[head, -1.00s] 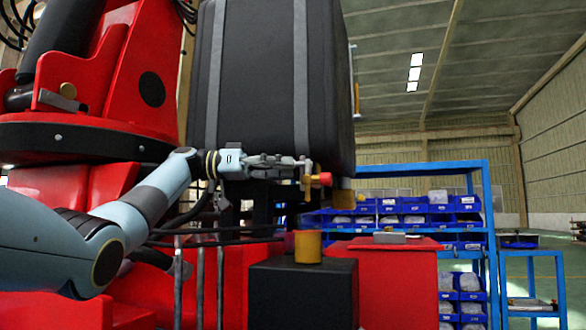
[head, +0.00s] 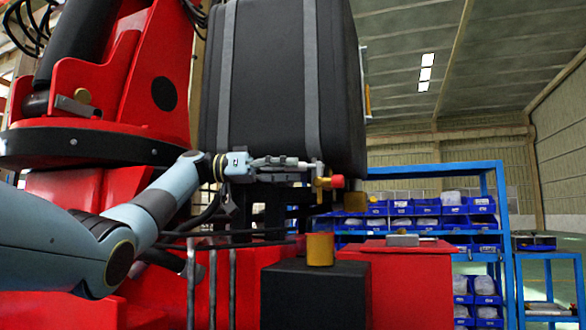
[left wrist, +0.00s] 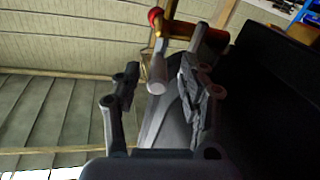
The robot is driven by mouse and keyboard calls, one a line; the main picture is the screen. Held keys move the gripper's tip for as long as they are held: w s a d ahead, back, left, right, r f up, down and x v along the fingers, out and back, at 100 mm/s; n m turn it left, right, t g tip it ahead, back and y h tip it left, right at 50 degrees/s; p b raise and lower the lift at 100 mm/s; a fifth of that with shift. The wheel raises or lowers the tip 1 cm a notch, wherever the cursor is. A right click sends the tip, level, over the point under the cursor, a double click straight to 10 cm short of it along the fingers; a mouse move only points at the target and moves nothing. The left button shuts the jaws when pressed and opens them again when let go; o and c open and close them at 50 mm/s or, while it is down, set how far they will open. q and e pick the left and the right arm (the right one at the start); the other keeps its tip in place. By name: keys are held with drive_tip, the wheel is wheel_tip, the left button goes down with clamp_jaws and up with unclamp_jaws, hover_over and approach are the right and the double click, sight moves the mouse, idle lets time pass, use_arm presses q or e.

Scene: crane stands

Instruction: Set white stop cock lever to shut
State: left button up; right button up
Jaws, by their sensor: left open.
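The stop cock is a small brass valve (head: 321,182) with a red end, beside the lower edge of a large black tank. It also shows at the top of the left wrist view (left wrist: 178,30). Its pale lever (left wrist: 157,87) points towards the wrist camera, with its round end between my fingers. My left gripper (head: 298,164) reaches in from the left, level with the valve; in the left wrist view its two fingers (left wrist: 157,84) are apart on either side of the lever end. I cannot tell whether they touch it. My right gripper is not in view.
The black tank (head: 265,85) hangs just above and behind my left gripper. Below are a black block (head: 315,295) with a brass cylinder (head: 320,249) and a red box (head: 410,285). Blue shelves with bins (head: 440,170) stand at the back right.

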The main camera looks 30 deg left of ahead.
use_arm(q)
drive_tip(key=v, duration=1.1)
drive_tip(key=shift+c, duration=0.4)
